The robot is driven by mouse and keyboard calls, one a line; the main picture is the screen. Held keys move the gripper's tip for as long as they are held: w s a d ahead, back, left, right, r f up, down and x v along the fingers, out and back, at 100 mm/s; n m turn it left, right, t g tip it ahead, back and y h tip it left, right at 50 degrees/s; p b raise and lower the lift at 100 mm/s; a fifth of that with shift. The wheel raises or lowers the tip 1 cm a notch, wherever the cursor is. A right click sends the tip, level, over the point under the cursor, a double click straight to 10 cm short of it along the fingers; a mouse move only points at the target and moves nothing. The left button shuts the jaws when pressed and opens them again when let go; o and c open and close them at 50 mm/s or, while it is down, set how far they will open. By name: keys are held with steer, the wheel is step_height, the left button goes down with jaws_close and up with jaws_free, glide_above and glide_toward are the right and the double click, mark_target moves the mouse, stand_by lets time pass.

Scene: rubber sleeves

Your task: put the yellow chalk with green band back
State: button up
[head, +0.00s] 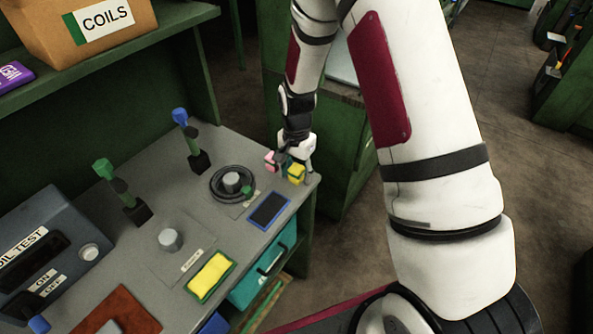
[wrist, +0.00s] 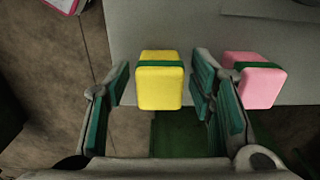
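The yellow chalk with a green band (head: 296,174) is at the far right corner of the grey bench. In the wrist view the yellow chalk (wrist: 160,82) lies between the two fingers of my gripper (wrist: 160,95), with a gap showing on each side. My gripper (head: 296,163) is open around it. A pink chalk with a green band (wrist: 261,84) is just outside the right finger; it also shows in the head view (head: 271,160), left of the yellow one. My gripper partly hides both chalks in the head view.
Near the chalks are a blue-framed dark slate (head: 269,210) and a coiled black cable (head: 232,184). A yellow pad with green edging (head: 211,276) lies nearer. Blue-topped (head: 196,142) and green-topped (head: 122,192) upright tools stand behind. The bench edge is close to my gripper.

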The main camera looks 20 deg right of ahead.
mark_target(296, 167)
step_height(296, 167, up, 12)
steer(key=s+r+n+t, duration=0.1)
steer(key=s+r+n, duration=0.1)
steer(key=s+r, duration=0.45)
steer(key=s+r+n+t, duration=0.1)
steer(key=s+r+n, duration=0.2)
steer(key=r, duration=0.6)
steer(key=s+r+n+t, duration=0.1)
steer(key=s+r+n, duration=0.1)
steer(key=s, duration=0.6)
steer(key=s+r+n+t, duration=0.1)
steer(key=s+r+n, duration=0.2)
steer(key=s, duration=0.5)
steer(key=shift+d+r+n+t+b, duration=0.15)
steer(key=shift+n+t+b, duration=0.15)
steer(key=shift+n+t, duration=0.1)
